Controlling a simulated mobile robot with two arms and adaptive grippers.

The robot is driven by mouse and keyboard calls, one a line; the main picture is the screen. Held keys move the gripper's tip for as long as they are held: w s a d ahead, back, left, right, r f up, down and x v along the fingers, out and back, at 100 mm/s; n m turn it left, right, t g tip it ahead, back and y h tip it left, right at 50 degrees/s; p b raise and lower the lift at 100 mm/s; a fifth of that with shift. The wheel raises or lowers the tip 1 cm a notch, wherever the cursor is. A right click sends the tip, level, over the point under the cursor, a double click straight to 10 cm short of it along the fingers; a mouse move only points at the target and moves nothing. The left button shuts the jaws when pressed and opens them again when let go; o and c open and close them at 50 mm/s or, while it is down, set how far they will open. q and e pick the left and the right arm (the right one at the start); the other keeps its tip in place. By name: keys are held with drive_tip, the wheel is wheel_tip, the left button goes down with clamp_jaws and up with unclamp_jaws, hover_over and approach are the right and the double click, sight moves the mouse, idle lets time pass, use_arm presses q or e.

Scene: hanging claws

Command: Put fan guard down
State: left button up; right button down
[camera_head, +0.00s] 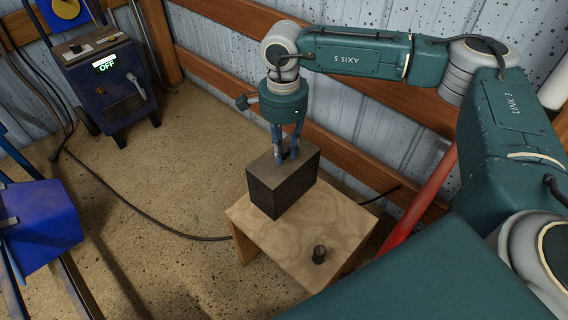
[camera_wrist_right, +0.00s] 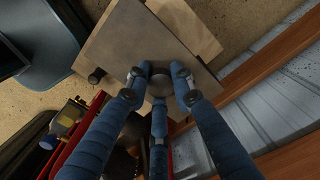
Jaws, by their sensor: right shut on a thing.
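A dark, box-shaped piece (camera_head: 283,182), the only thing at my fingers that could be the fan guard, is on or just above the small plywood table (camera_head: 300,228). I cannot tell if its underside touches. My right gripper (camera_head: 286,158) points down from above, its blue fingers closed at its top. In the right wrist view, the fingers (camera_wrist_right: 158,85) close around a small round part above the flat grey top (camera_wrist_right: 130,45). The fingers partly hide it. My left gripper is not in view.
A short black cylinder (camera_head: 319,254) stands near the table's front edge. A blue machine with an OFF display (camera_head: 108,85) stands back left. A blue box-like object (camera_head: 40,225) is at the left. A cable (camera_head: 150,215) crosses the floor. Wooden rails (camera_head: 345,155) line the wall behind.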

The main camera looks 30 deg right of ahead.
sight(284, 162)
wheel_tip(284, 162, down, 5)
drive_tip(key=shift+f+b, duration=0.15)
drive_tip(key=shift+b, duration=0.25)
drive_tip(key=shift+f, duration=0.15)
drive_tip(key=c, duration=1.5)
unclamp_jaws()
